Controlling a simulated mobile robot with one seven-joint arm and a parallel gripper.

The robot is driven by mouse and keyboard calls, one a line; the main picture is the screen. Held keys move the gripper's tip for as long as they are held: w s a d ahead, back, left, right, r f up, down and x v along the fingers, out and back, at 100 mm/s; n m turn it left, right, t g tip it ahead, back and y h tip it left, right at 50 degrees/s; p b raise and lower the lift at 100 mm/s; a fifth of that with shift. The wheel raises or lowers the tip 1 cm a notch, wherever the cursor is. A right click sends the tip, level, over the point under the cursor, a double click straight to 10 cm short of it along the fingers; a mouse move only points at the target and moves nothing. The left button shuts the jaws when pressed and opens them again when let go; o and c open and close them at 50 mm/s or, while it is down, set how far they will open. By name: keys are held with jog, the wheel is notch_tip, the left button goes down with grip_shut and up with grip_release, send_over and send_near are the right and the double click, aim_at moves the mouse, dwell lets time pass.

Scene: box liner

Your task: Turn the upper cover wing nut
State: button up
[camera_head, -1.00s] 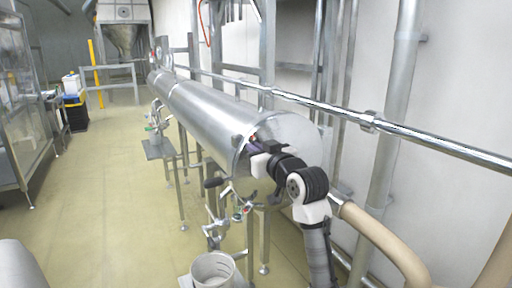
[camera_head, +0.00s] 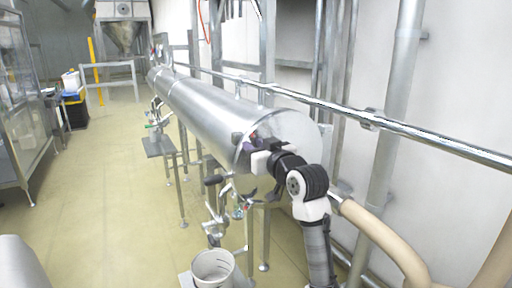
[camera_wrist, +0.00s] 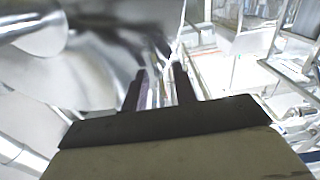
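The long steel cylinder (camera_head: 205,105) runs from the back left to the front, with its shiny end cover (camera_head: 290,126) facing my arm. My gripper (camera_head: 248,150) is at the near left edge of this end, with a small purple patch beside it. In the wrist view my gripper (camera_wrist: 160,88) shows two dark fingers standing apart. A purple strip shows along the left finger, and pale striped metal shows in the gap. The bright curved metal of the cover (camera_wrist: 85,65) fills the left of that view. I cannot make out the upper wing nut; reflections and my gripper hide that area.
A horizontal steel pipe (camera_head: 370,119) passes behind and right of the cylinder. A beige hose (camera_head: 385,235) hangs at right.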

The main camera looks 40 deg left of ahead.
jog(key=b+v, duration=0.4)
jog(key=v, duration=1)
jog(key=shift+a, duration=0.15)
